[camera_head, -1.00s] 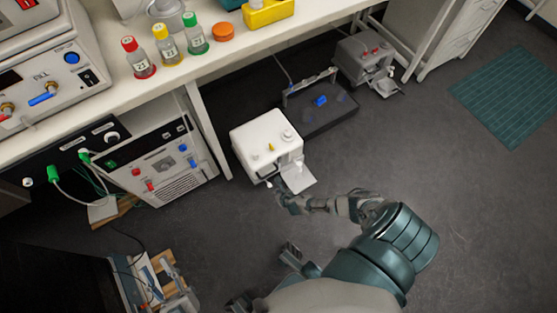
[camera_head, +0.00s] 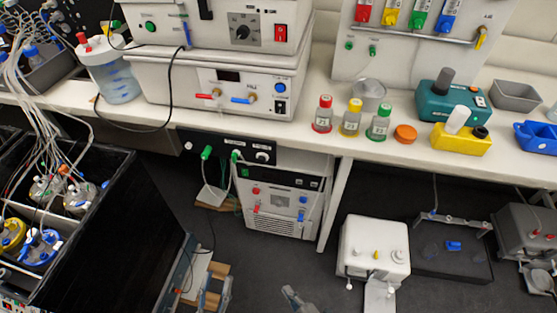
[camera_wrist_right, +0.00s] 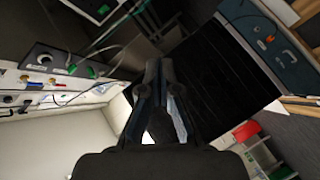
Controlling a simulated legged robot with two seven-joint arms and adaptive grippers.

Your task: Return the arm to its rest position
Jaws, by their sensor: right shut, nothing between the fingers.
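In the right wrist view my right gripper (camera_wrist_right: 161,68) shows its dark fingers, drawn together at the tips with nothing between them. A dark box-like surface lies beyond it. In the head view a small grey piece that looks like part of my arm or gripper reaches in at the bottom edge. I cannot tell which arm it belongs to. The rest of my arms is out of the head view. No left gripper can be made out clearly.
The bench (camera_head: 335,148) carries instruments, capped bottles and a yellow box (camera_head: 461,138). A white device (camera_head: 373,248) and a dark shaker (camera_head: 452,262) stand on the floor. A black open-topped case (camera_head: 118,230) with bottles is at left. Some dark floor is free at bottom centre.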

